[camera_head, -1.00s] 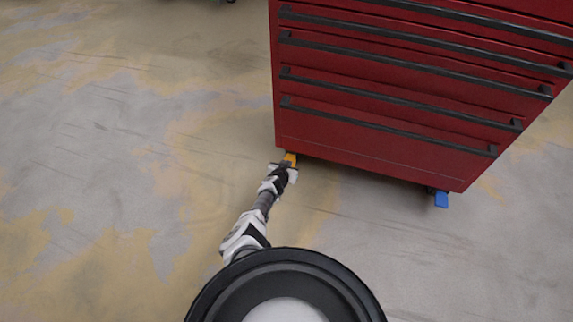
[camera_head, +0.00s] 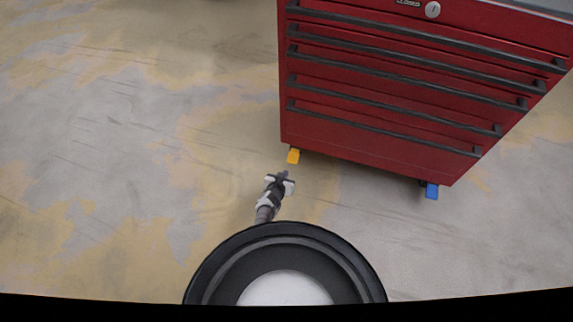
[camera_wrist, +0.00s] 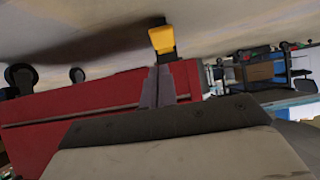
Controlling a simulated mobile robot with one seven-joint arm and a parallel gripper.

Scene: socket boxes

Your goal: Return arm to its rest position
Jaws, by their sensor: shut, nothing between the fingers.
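My gripper (camera_head: 284,174) is low over the floor, in front of the red tool cabinet's lower left corner. Its fingers are together with nothing between them, and they also show in the wrist view (camera_wrist: 157,85). The yellow caster tab (camera_head: 293,157) is under the cabinet's left corner, just beyond the fingertips, with a small gap in the head view. In the wrist view the yellow tab (camera_wrist: 161,39) appears just past the fingertips. Most of my arm is hidden behind my own round body top.
The red cabinet (camera_head: 375,133) with several dark-handled drawers stands ahead to the right. A blue caster tab (camera_head: 431,191) is under its other front corner. The concrete floor (camera_head: 110,160) to the left is clear. The wrist view shows cluttered shelving (camera_wrist: 260,72) at the right.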

